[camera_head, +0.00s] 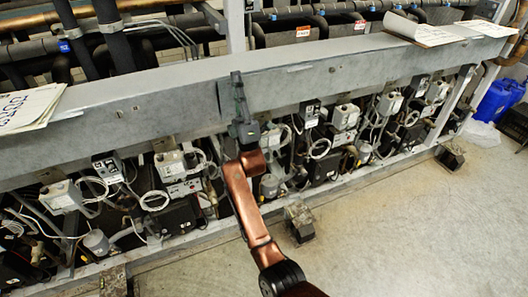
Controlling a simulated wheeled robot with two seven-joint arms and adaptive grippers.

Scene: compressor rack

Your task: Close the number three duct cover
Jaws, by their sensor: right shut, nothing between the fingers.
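A long grey metal duct (350,70) runs across the view above the compressor rack. Its left stretch (150,95) and right stretch meet near my right gripper (237,78). No number is readable on the duct, so I cannot tell which section is the number three cover or how far it is open. My right gripper is shut and empty, with its fingers pointing up in front of the duct face near the join. Whether it touches the metal is unclear. My left gripper is out of view.
Paper sheets lie on the duct at left (28,108) and at right (425,32). Compressor parts, hoses and wiring fill the rack below. Dark pipes (112,35) stand behind. Blue containers (495,100) stand at far right. The pale floor (400,230) in front is mostly clear.

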